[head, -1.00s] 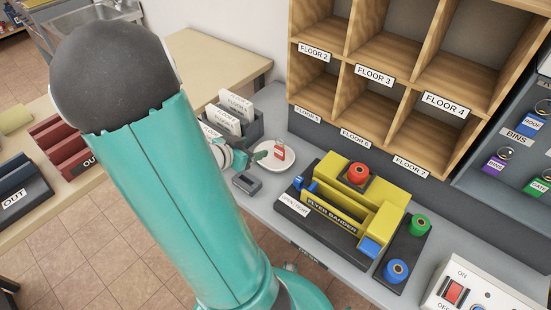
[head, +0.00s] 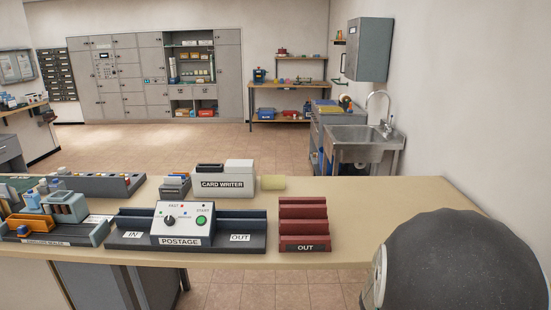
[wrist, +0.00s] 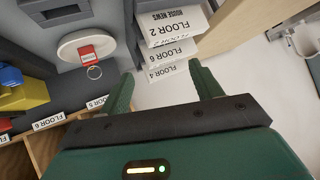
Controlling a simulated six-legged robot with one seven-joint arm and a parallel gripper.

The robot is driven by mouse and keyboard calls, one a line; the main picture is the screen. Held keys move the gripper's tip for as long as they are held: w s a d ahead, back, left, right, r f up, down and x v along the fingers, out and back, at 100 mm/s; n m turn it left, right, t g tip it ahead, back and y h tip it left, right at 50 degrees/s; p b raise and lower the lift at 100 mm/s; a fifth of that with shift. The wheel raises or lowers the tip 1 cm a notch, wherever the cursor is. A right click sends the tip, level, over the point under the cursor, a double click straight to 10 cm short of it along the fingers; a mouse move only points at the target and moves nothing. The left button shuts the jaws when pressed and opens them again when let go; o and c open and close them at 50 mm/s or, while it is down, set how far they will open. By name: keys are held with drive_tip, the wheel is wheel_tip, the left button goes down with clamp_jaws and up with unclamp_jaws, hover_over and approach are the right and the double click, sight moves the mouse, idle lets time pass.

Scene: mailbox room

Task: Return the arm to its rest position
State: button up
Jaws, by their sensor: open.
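My gripper (wrist: 165,90) shows in the wrist view with its two green fingers spread apart and nothing between them. Beyond the fingertips is a holder with several floor cards (wrist: 172,48), the nearest reading FLOOR 4. A white round dish (wrist: 78,46) with a red-tagged key ring (wrist: 90,56) lies to the left of the fingers, apart from them. In the head view only a dark rounded part of my arm shows at the lower right; the gripper is out of that view.
In the head view a counter (head: 380,200) holds the postage machine (head: 182,222), a card writer (head: 228,176) and a red OUT rack (head: 303,222). A sink (head: 360,135) stands behind. The tiled floor beyond is open. Wooden cubbies (wrist: 50,150) show in the wrist view.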

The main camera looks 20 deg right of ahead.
drive_tip(key=w+a+r+n+t+y, duration=0.3)
drive_tip(key=w+a+r, duration=0.1)
drive_tip(key=a, duration=0.4)
drive_tip(key=w+a+r+n+t+y, duration=0.25)
drive_tip(key=w+a+n, duration=0.2)
drive_tip(key=a, duration=0.35)
drive_tip(key=w+a+r+n+t+y, duration=0.3)
drive_tip(key=w+a+r, duration=0.15)
drive_tip(key=a, duration=0.25)
drive_tip(key=s+a+r+n+g+y, duration=0.2)
drive_tip(key=s+a+r+n+y, duration=0.15)
drive_tip(key=a, duration=0.65)
drive_tip(key=s+a+r+n+g+h, duration=0.1)
drive_tip(key=s+a+n, duration=0.3)
drive_tip(key=s, duration=0.6)
drive_tip(key=shift+s+r+n+g+h, duration=0.15)
drive_tip(key=shift+s+n+g+h, duration=0.2)
drive_tip(key=shift+n+g, duration=0.35)
drive_tip(key=c, duration=0.5)
drive_tip(key=shift+d, duration=0.15)
drive_tip(key=shift+c, duration=0.5)
drive_tip(key=shift+d, duration=0.1)
